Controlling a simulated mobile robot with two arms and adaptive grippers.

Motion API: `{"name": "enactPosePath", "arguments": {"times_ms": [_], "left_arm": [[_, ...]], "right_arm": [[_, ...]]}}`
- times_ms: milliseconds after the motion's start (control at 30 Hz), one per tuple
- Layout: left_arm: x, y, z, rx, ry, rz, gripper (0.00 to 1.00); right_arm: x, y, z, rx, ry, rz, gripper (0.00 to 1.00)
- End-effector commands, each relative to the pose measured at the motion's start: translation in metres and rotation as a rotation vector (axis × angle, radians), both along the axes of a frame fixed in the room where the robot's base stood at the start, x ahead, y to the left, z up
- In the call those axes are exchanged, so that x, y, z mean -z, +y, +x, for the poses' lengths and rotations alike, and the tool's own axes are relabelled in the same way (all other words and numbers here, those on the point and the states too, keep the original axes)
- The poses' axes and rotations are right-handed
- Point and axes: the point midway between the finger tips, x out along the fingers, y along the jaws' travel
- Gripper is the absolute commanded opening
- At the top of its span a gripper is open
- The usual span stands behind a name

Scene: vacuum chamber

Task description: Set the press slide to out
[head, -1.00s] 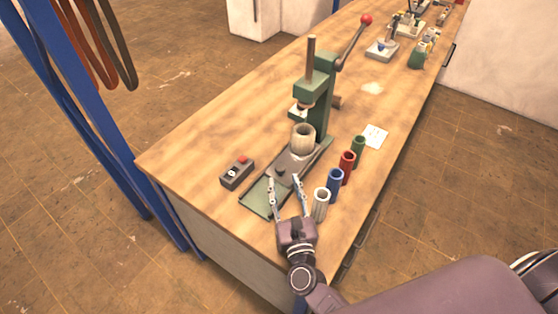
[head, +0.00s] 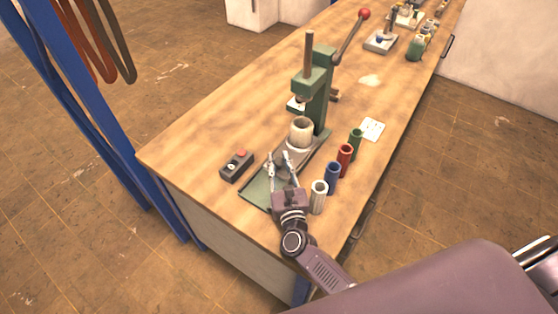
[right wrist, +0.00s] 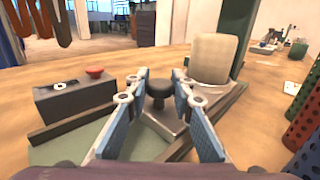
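The green arbor press (head: 322,85) stands on the wooden bench. Its grey slide (head: 309,153) sits on the green base, pushed back towards the press column, and carries a cream ring-shaped part (head: 301,131). The front of the base track (head: 256,193) is bare. In the right wrist view the slide's dark round knob (right wrist: 159,92) stands between the fingers of my right gripper (right wrist: 159,75). The fingers are spread, one on each side of the knob, with small gaps showing. In the head view my right gripper (head: 283,157) hides the knob. My left gripper is not in view.
A control box (head: 236,166) with a red button stands left of the track. White, blue (head: 333,177), red and green sleeves stand in a row close on the right. A white card (head: 372,129) lies beyond them. The bench left of the press is clear.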

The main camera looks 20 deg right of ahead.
Motion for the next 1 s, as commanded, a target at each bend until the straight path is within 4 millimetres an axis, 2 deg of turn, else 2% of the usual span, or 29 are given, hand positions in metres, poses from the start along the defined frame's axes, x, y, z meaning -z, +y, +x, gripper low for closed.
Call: {"name": "enactPosePath", "arguments": {"times_ms": [33, 133, 467, 800, 1000], "left_arm": [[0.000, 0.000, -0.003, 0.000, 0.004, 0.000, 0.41], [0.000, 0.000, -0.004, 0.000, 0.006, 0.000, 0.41], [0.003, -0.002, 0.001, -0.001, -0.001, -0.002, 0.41], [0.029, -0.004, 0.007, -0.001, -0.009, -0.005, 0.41], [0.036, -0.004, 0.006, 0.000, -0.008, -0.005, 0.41]], "right_arm": [[0.000, 0.000, 0.000, 0.000, 0.000, 0.000, 0.10], [0.000, 0.000, 0.000, 0.001, 0.000, 0.000, 0.00], [0.001, 0.005, -0.004, 0.000, 0.000, 0.002, 0.00], [0.006, 0.070, -0.055, -0.001, 0.002, 0.005, 0.00], [0.002, 0.089, -0.070, 0.001, 0.000, 0.001, 0.00]]}}
